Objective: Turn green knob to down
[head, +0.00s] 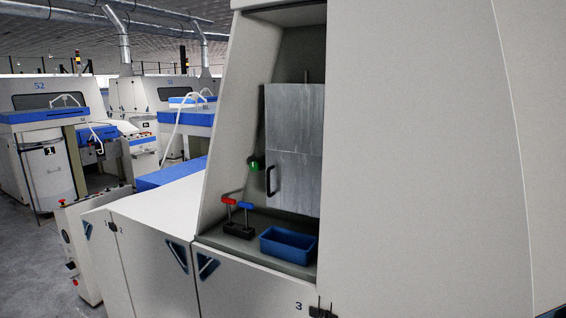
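In the head view a small green knob (254,164) sits low on the inner left wall of a recess in a large light-grey machine. It is small, and I cannot tell which way it points. It is just left of a grey metal door (294,120) with a black handle (270,181). Neither of my grippers is in view.
On the recess shelf (225,240) stand red (228,201) and blue (245,205) levers on a dark base, and a blue bin (288,246). The machine's right panel (430,150) is a large blank wall. More machines stand behind at left, with open floor (30,255).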

